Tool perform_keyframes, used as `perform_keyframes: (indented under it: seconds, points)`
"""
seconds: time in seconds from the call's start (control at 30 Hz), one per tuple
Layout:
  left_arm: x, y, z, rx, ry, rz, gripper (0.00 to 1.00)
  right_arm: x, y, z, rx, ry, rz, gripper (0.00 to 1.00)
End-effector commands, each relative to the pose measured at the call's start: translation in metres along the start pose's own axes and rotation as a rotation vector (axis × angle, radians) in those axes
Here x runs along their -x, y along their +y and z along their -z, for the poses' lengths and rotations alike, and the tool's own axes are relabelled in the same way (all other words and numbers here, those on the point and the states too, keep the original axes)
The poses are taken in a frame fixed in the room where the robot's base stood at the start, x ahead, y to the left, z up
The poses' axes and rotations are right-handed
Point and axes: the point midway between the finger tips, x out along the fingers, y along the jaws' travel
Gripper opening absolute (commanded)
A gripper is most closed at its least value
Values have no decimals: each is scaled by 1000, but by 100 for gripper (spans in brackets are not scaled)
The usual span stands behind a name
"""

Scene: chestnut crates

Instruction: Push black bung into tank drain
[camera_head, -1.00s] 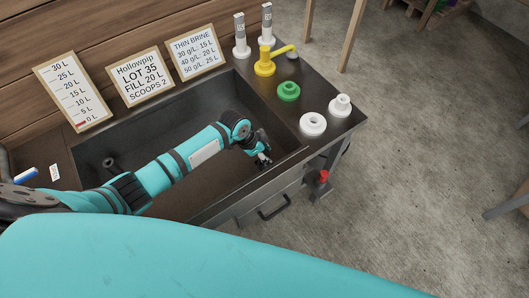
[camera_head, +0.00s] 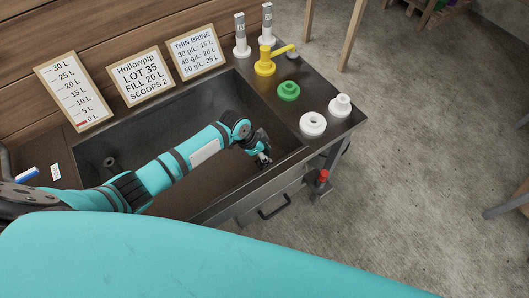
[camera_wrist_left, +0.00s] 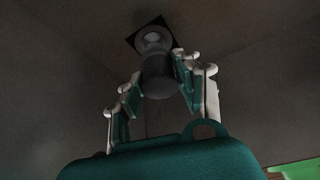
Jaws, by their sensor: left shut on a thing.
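The tank (camera_head: 200,215) is a dark, open basin in the bench, and my left arm reaches into it. My left gripper (camera_head: 263,158) is low in its right end. In the left wrist view the gripper (camera_wrist_left: 160,88) is shut on the bung (camera_wrist_left: 158,78), a dark grey cylinder between the two fingers. Beyond the bung is a dark square with a paler round part, apparently the drain (camera_wrist_left: 152,34). The bung's far end overlaps it in the picture; I cannot tell whether it is seated. In the head view the arm and gripper hide the drain. My right gripper is out of view.
White fittings (camera_head: 313,124), a green ring (camera_head: 288,91) and a yellow tap (camera_head: 264,62) stand on the right ledge. Signs (camera_head: 141,77) lean along the back. A dark knob-like part (camera_head: 110,162) is at the tank's left. The tank walls are close around the gripper.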

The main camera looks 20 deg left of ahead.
Motion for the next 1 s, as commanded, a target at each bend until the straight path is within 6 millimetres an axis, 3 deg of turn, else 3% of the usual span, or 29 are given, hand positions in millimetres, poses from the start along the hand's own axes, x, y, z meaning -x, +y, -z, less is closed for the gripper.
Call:
perform_keyframes:
  seconds: [0.43, 1.0]
  points:
    - [0, 0, 0, 0, 1, 0, 0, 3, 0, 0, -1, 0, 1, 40]
    - [-15, 0, -6, 0, 0, 0, 0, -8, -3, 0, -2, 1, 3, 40]
